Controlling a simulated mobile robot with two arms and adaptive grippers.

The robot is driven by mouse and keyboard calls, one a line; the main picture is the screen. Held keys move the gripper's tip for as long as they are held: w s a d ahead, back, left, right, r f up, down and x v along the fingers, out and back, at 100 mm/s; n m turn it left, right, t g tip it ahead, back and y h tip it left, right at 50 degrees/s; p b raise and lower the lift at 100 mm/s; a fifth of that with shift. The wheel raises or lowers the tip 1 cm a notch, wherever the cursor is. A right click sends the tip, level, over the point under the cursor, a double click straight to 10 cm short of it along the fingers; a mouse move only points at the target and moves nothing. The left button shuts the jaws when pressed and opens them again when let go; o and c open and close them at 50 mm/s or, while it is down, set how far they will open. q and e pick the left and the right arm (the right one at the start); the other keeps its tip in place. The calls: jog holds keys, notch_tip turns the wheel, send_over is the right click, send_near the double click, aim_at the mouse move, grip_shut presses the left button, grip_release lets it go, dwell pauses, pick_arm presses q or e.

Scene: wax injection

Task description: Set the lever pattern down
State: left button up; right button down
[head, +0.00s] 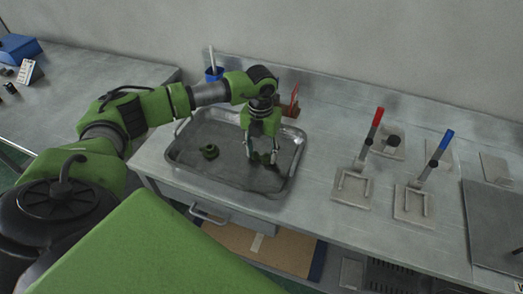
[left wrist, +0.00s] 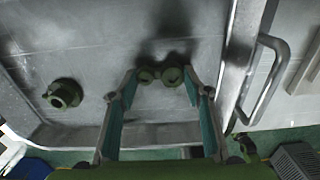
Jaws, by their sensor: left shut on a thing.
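My left gripper (head: 263,158) points down inside the right half of the metal tray (head: 183,170). It is shut on a small dark green part, the lever pattern (left wrist: 160,75), whose two round ends show between the fingertips in the left wrist view. In the head view the fingers mostly hide this pattern. It is low over the tray floor; I cannot tell whether it touches. Another green part (head: 209,151), round with a stub, lies in the left half of the tray, apart from the gripper; it also shows in the left wrist view (left wrist: 64,94).
The tray has raised walls and a handle at its right end (left wrist: 268,80). Behind it stand a blue cup (head: 213,75) and a red item (head: 291,103). Right of it are a red-handled clamp (head: 372,135) and a blue-handled clamp (head: 439,154). The tray floor between the parts is bare.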

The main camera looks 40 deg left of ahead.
aim_at(261, 157)
pick_arm(q)
jog(key=shift+f, duration=0.15)
jog(key=o, duration=0.8)
jog(key=shift+o, duration=0.6)
jog(key=shift+r, duration=0.25)
jog(key=shift+w+r, duration=0.1)
jog(key=shift+r, duration=0.2)
notch_tip(261, 157, up, 11)
jog(key=b, duration=0.3)
jog(key=shift+r, duration=0.2)
jog(key=shift+f, duration=0.1)
